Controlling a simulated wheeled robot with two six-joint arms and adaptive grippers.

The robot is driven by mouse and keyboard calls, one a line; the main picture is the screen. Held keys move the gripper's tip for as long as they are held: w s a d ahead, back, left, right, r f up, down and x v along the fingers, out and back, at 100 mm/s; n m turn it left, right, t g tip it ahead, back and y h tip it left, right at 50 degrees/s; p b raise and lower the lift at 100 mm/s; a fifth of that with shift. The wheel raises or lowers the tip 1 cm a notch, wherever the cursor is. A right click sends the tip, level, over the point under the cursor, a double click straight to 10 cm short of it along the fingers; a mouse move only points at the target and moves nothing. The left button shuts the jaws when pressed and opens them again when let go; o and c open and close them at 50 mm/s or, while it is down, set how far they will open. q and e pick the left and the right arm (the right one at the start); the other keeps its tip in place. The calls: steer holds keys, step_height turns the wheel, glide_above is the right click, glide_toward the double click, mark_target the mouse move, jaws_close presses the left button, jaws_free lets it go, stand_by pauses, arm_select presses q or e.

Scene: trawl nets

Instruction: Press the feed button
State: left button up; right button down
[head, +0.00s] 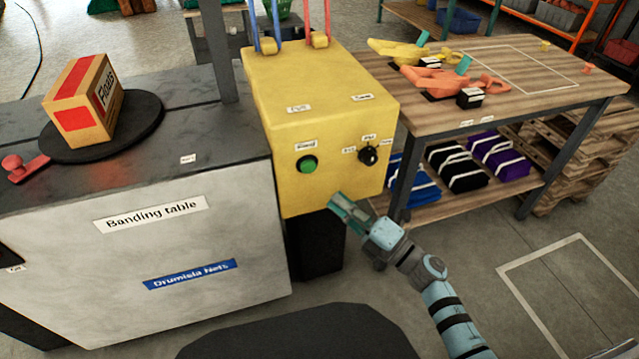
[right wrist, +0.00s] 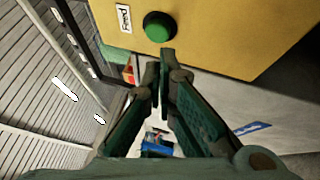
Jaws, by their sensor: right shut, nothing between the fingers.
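The feed button is a round green button (head: 306,164) in a black ring on the front of a yellow box (head: 330,120), under a small label. In the right wrist view the green button (right wrist: 158,28) is just beyond my fingertips, with a label reading "Feed" beside it. My right gripper (head: 336,199) is shut and empty, below and to the right of the button in the head view. In the right wrist view its fingertips (right wrist: 166,55) point toward the button; whether they touch it cannot be told, though the head view shows them apart. My left gripper is not in view.
A black selector knob (head: 369,155) sits right of the button. The banding table (head: 230,190) stands left, with a box (head: 85,100) on a black turntable (head: 140,115). A wooden workbench (head: 540,80) stands right with orange and yellow tools. Floor at front right is clear.

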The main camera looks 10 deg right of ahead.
mark_target(308, 167)
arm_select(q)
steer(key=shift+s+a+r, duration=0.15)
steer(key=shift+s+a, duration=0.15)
arm_select(e)
steer(key=s+a+r+n+g+y, duration=0.2)
steer(key=s+a+n+g+y, duration=0.1)
steer(key=n, duration=0.4)
steer(key=shift+s+a+y, duration=0.5)
steer(key=shift+a+y, duration=0.05)
steer(key=shift+y, duration=0.05)
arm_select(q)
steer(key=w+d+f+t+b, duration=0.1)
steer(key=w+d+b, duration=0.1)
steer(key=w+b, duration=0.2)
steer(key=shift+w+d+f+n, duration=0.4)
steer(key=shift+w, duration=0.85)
arm_select(e)
steer(key=w, duration=0.8)
steer(key=shift+w+a, duration=0.25)
steer(key=shift+w, duration=0.15)
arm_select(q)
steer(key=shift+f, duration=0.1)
arm_select(e)
steer(key=shift+w, duration=0.1)
